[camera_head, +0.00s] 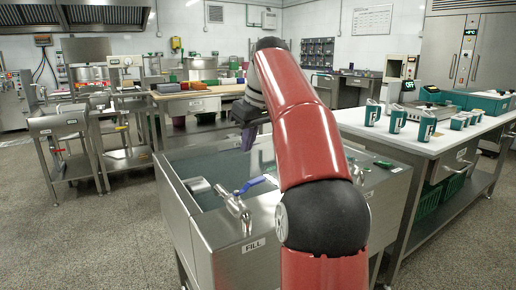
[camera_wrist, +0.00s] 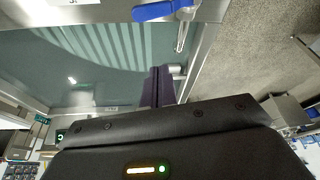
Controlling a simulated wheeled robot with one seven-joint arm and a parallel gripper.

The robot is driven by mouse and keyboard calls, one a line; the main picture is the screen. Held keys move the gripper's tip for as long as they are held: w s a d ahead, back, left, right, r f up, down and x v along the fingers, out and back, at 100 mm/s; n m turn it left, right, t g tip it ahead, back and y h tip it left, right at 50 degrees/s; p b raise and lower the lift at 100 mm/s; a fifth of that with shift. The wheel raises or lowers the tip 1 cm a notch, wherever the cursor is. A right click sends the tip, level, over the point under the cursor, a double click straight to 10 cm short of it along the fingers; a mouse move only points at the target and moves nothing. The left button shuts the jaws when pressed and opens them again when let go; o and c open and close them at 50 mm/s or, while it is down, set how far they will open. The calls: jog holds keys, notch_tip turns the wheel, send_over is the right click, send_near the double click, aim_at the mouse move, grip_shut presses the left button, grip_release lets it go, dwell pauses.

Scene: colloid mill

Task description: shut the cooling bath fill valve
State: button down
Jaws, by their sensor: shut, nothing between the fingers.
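The cooling bath (camera_head: 205,235) is an open steel tank holding water, with a "FILL" label (camera_head: 254,246) on its near face. The fill valve (camera_head: 236,206) is a metal tap on the near rim. Its blue lever (camera_head: 258,182) points to the right and slightly up in the head view. My gripper (camera_head: 247,140) is above the bath, beyond the valve and clear of the lever. Its dark purple fingers (camera_wrist: 158,86) are together and empty.
My arm hides part of the bath's right side. A white-topped bench (camera_head: 420,140) with several teal-and-white containers stands to the right. A small steel table (camera_head: 60,123) stands to the left. Floor is clear at front left.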

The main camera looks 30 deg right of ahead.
aim_at(257, 178)
jog(key=b+x, duration=0.1)
jog(key=x, duration=0.4)
jog(key=b+x, duration=0.1)
jog(key=x, duration=0.2)
jog(key=shift+s+d+f+b, duration=0.1)
jog(key=shift+s+b, duration=0.2)
jog(key=shift+s, duration=0.1)
jog(key=s, duration=0.3)
jog(key=shift+d, duration=0.4)
jog(key=shift+s, duration=0.15)
jog(key=shift+s+d+m, duration=0.3)
jog(key=shift+s+m, duration=0.35)
jog(key=shift+m, duration=0.05)
jog(key=shift+w+p, duration=0.15)
jog(key=shift+p, duration=0.15)
